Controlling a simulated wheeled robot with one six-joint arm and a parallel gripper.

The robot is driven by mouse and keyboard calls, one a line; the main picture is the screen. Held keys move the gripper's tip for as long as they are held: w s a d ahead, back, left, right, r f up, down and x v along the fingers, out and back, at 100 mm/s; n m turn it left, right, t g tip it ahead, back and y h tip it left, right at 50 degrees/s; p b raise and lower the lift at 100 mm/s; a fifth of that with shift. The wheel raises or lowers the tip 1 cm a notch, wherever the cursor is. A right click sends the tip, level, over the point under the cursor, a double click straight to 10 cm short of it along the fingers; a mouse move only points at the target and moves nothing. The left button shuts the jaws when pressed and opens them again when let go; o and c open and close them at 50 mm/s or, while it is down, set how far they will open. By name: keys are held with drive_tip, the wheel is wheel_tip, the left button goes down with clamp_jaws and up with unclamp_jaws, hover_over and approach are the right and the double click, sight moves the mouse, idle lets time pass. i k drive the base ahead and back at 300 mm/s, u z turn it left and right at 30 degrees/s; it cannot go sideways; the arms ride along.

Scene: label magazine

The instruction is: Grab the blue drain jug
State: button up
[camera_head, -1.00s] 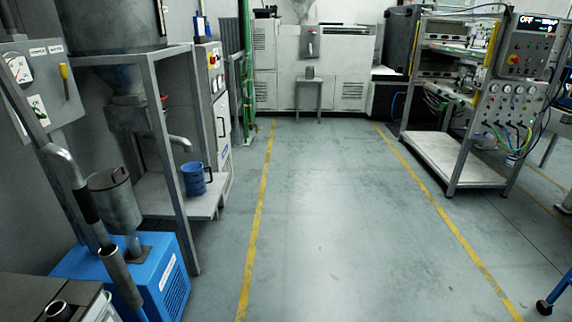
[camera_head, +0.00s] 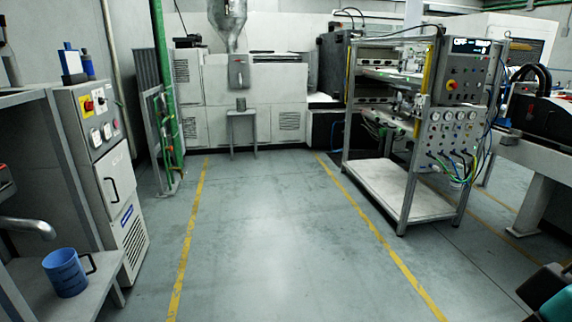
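The blue drain jug (camera_head: 65,273) stands upright on a grey metal shelf (camera_head: 92,299) at the lower left of the head view. It is a blue cylinder with markings on its side and a dark handle on its right. A curved grey pipe (camera_head: 28,227) ends above and to the left of it. My gripper is not in view, so its state does not show.
A grey cabinet with switches (camera_head: 122,190) stands just right of the jug's shelf. A small stool (camera_head: 242,122) is at the back. The floor between the yellow lines (camera_head: 260,230) is clear.

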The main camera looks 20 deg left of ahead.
sight(63, 267)
drive_tip(key=u, duration=0.25)
drive_tip(key=i, duration=2.15)
drive_tip(key=u, duration=0.95)
drive_tip(key=i, duration=1.05)
drive_tip(key=u, duration=1.8)
drive_tip(key=i, duration=0.9)
drive_tip(key=u, duration=0.8)
